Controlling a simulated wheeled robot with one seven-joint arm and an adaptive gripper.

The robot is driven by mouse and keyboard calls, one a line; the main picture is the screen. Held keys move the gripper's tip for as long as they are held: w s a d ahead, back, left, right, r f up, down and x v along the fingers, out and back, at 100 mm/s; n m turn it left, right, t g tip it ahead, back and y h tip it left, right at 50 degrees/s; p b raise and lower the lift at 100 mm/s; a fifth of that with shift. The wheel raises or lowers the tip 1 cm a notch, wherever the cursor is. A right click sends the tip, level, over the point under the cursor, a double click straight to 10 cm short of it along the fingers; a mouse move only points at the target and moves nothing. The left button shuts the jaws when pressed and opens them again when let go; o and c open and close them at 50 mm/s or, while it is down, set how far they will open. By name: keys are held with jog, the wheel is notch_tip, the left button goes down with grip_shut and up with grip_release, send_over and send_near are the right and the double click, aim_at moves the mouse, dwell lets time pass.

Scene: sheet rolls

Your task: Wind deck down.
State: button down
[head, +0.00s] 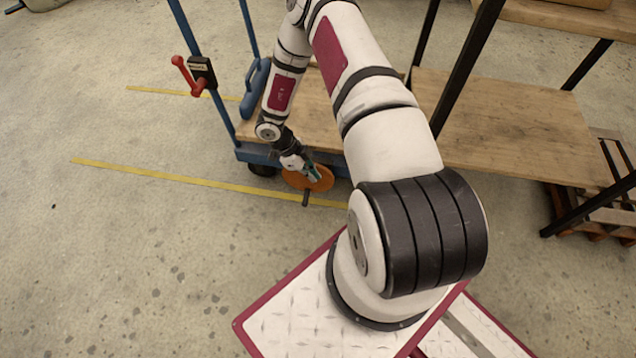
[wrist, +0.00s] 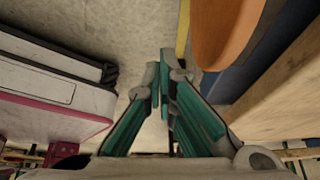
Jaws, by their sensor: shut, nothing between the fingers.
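The deck (head: 305,115) is a wooden platform on a blue wheeled cart; its edge also shows at the right of the wrist view (wrist: 285,95). An orange handwheel (head: 294,181) with a dark handle (head: 306,198) sits at the deck's near side. In the wrist view the orange wheel (wrist: 222,30) is at the upper right, beside my fingers. My gripper (head: 313,173) is shut and empty. In the head view it overlaps the wheel; I cannot tell whether it touches. The teal fingertips (wrist: 165,78) show in the wrist view, apart from the dark handle, which is not visible there.
A red lever (head: 186,75) on a black box (head: 203,72) is on the cart's blue upright. A wooden workbench shelf (head: 515,125) with black legs stands right of the deck, with a pallet (head: 610,215) beyond. Open floor with yellow lines (head: 180,175) lies to the left.

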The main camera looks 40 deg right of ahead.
jog(key=w+a+f+b+x, duration=0.1)
jog(key=b+x, duration=0.5)
jog(key=x, duration=0.6)
jog(key=shift+w+a, duration=0.25)
jog(key=shift+w, duration=0.3)
